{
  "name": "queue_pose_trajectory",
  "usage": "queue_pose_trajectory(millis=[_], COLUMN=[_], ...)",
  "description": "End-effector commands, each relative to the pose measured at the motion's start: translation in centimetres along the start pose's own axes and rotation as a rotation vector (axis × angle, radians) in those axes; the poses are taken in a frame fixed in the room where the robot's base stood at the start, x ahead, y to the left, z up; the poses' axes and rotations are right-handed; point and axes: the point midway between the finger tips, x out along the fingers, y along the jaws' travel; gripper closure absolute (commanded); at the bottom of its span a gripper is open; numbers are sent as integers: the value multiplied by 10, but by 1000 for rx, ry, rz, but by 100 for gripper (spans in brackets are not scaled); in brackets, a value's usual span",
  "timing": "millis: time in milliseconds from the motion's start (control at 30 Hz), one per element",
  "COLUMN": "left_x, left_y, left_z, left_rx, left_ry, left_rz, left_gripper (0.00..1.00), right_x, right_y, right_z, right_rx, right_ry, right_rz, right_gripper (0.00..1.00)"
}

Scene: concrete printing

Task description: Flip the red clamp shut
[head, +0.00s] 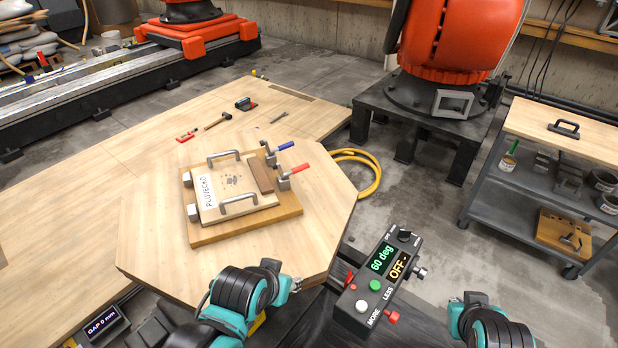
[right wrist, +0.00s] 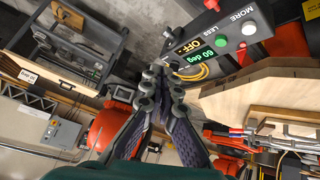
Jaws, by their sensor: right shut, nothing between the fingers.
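The red clamp (head: 299,168) is at the right edge of a wooden fixture board (head: 205,236) on the table. Its red handle points right, away from the board. A blue-handled clamp (head: 284,146) sits just behind it. A panel marked PLUVECKO (head: 226,195) with two grey handles lies on the board. My left arm's end (head: 268,285) is over the table's front edge, apart from the clamp; its fingertips are not clear. My right gripper (right wrist: 157,78) is shut and empty in the right wrist view, well right of and in front of the clamp in the head view.
A control box (head: 382,277) reading 60 deg and OFF stands between my arms, right of the table. A hammer (head: 218,121) and other tools lie at the table's back. A grey cart (head: 533,195) stands at the right, a yellow hose (head: 365,170) behind the table.

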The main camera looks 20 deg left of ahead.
Motion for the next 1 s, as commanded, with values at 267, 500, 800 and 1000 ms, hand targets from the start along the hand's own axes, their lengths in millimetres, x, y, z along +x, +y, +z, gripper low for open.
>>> queue_pose_trajectory(millis=[267, 500, 800, 1000], left_x=[4, 6, 10, 11], left_y=[0, 0, 0, 0], left_z=[2, 4, 7, 8], left_rx=[0, 0, 0, 0], left_ry=[0, 0, 0, 0], left_rz=[0, 0, 0, 0], left_gripper=[60, 60, 60, 60], right_x=[47, 97, 190, 250], right_y=[23, -51, -233, -327], right_z=[-169, -291, -312, -261], right_rx=[-733, -1470, -2390, 2689], right_ry=[273, 498, 749, -823], right_rz=[329, 644, 1055, -1204], right_gripper=[100, 100, 100, 100])
